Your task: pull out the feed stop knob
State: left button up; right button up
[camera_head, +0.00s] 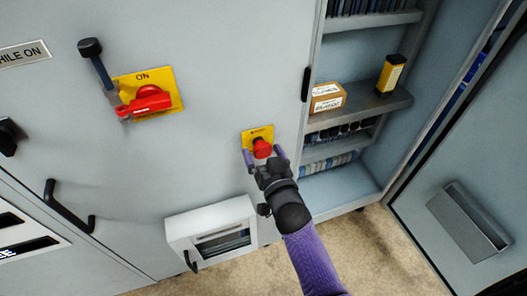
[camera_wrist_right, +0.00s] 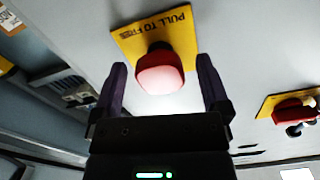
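The feed stop knob (camera_head: 262,148) is a red mushroom-shaped button on a yellow plate (camera_head: 257,133) on the grey cabinet front. In the right wrist view the red knob (camera_wrist_right: 160,73) stands out from its plate (camera_wrist_right: 185,22), which reads "PULL TO FREE". My right gripper (camera_head: 263,157) is at the knob in the head view. In the wrist view its two purple fingers (camera_wrist_right: 161,85) are spread to either side of the knob, with a visible gap on each side. My left gripper is not in view.
A red rotary switch (camera_head: 148,101) on a yellow "ON" plate and a black-knobbed lever (camera_head: 90,47) are to the left. A white box (camera_head: 212,229) juts out below the knob. Open shelves to the right hold a carton (camera_head: 327,98) and a yellow-black container (camera_head: 391,75).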

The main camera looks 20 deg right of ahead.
jog(key=s+p, duration=0.2)
jog(key=s, duration=0.8)
jog(key=shift+d, duration=0.15)
